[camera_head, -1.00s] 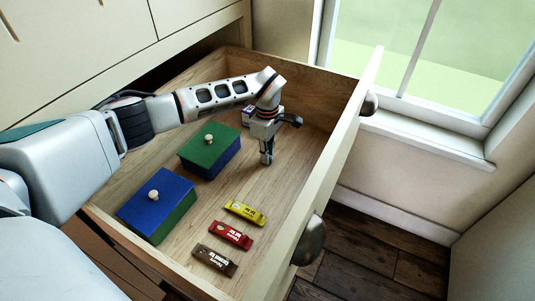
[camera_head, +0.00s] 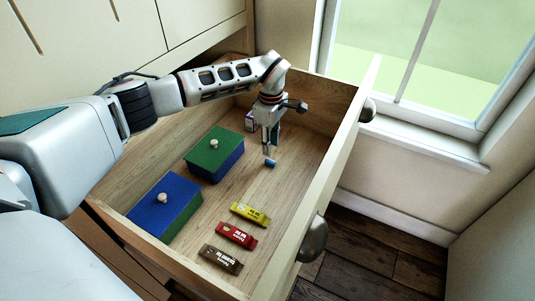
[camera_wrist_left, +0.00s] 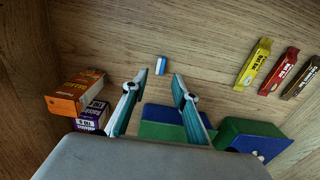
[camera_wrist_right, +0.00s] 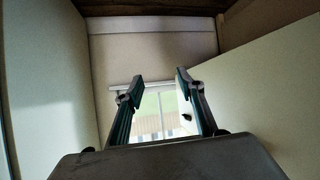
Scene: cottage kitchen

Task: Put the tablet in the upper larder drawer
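The tablet (camera_head: 269,162), a small blue and white block, lies on the wooden floor of the open drawer (camera_head: 318,85). It also shows in the left wrist view (camera_wrist_left: 161,65), just beyond the fingertips and apart from them. My left gripper (camera_head: 269,151) is inside the drawer space, pointing down just above the tablet. Its fingers (camera_wrist_left: 159,75) are spread with nothing between them. My right gripper (camera_wrist_right: 157,86) is open and empty, away from the drawer, and shows only in its own wrist view.
Two lidded blue and green boxes (camera_head: 215,155) (camera_head: 165,207) stand in the drawer's left part. Yellow (camera_head: 250,214), red (camera_head: 236,235) and brown (camera_head: 221,258) packets lie near its front. Orange (camera_wrist_left: 75,92) and purple (camera_wrist_left: 92,117) cartons stand in a corner. Bare floor surrounds the tablet.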

